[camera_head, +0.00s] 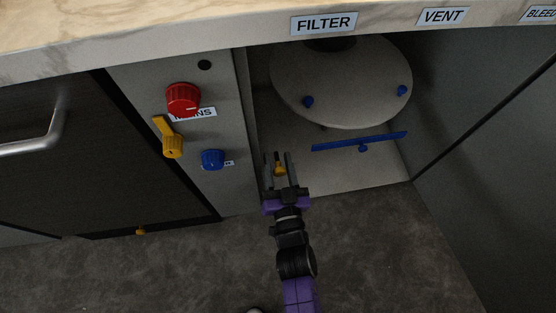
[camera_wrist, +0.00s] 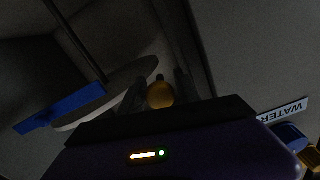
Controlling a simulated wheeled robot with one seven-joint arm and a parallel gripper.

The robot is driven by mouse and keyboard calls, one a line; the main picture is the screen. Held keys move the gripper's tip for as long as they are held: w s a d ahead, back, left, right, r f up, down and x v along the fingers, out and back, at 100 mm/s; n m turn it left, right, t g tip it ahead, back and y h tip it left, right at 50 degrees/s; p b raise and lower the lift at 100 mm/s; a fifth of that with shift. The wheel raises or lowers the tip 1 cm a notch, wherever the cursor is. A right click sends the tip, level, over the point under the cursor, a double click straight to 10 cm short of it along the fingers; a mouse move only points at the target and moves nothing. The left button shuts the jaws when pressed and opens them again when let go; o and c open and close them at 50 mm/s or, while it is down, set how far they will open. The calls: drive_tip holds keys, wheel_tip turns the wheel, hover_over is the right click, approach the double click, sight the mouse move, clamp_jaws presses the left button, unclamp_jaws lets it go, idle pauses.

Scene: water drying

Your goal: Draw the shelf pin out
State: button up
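A small yellow knob-ended pin (camera_head: 280,170), which I take to be the shelf pin, shows low at the left front of the open cabinet. It also shows in the wrist view as a rounded yellow knob (camera_wrist: 160,94). My gripper (camera_head: 279,157) reaches up from below, with one finger on each side of the knob. The fingers stand apart, and it is not clear whether either touches the knob. In the wrist view the gripper (camera_wrist: 158,84) straddles the knob. The pin's shaft and seat are hidden.
A round pale disc (camera_head: 340,82) with blue knobs hangs inside the cabinet above a blue bar (camera_head: 360,142). A panel left of my gripper carries red (camera_head: 183,99), yellow (camera_head: 172,146) and blue (camera_head: 212,159) knobs. The countertop (camera_head: 180,35) overhangs above.

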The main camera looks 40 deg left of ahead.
sight(281, 175)
drive_tip(key=p+v, duration=0.2)
drive_tip(key=v, duration=0.5)
drive_tip(key=shift+s+d+p, duration=0.25)
drive_tip(key=shift+p, duration=0.1)
